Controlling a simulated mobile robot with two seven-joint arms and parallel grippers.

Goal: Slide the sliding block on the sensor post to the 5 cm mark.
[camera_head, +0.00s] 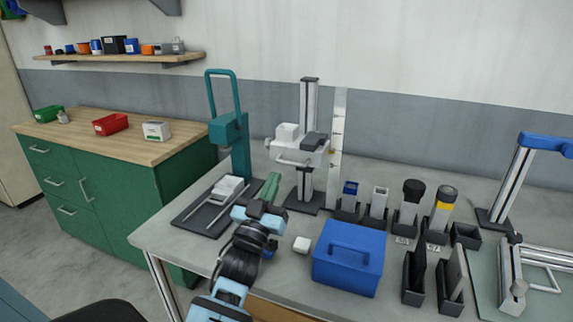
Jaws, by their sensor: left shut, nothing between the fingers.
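The sensor post (309,96) is a grey upright on a dark base (303,204), near the back of the grey table. A white sliding block (293,146) with a dark knob (315,140) and a front bar handle sits partway up it. A pale upright scale (338,130) with marks stands just right of the post; its figures are too small to read. My left gripper (270,188) is shut and empty, in front and left of the post's base, lower than the block and apart from it. My right gripper is not in view.
A teal press-like stand (229,130) on a dark base plate stands left of the post. A blue lidded box (349,255) and a small white block (301,244) are in front. Several dark holders (407,222) fill the right. A blue-topped frame (515,170) stands far right.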

